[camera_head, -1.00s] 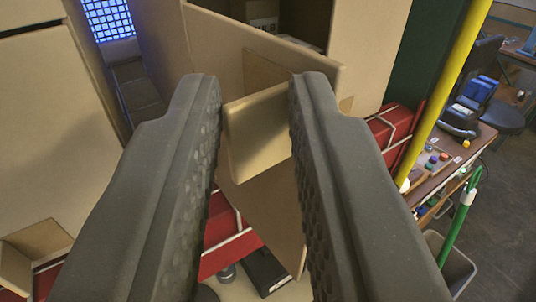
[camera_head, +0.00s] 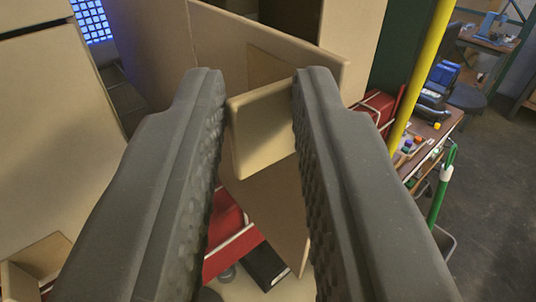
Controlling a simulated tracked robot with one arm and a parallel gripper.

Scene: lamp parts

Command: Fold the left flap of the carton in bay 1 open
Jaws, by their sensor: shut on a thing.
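My gripper (camera_head: 261,85) has its two dark textured fingers on either side of a tan cardboard tab (camera_head: 264,130) and is shut on it. The tab stands out from a tan carton flap (camera_head: 225,40), which slants across the upper middle of the view. The open carton (camera_head: 352,40) lies behind the flap, with a dark interior showing above it. A lower tan panel (camera_head: 272,195) hangs below the tab between the fingers. The fingers hide parts of the flap and of the lower panel.
Another tan carton (camera_head: 55,130) fills the left side. Red shelf beams (camera_head: 232,245) run below. A yellow post (camera_head: 424,70) stands at the right, beyond it a workbench (camera_head: 430,135) with small coloured parts and a green handle (camera_head: 440,190). Bare floor (camera_head: 500,180) shows far right.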

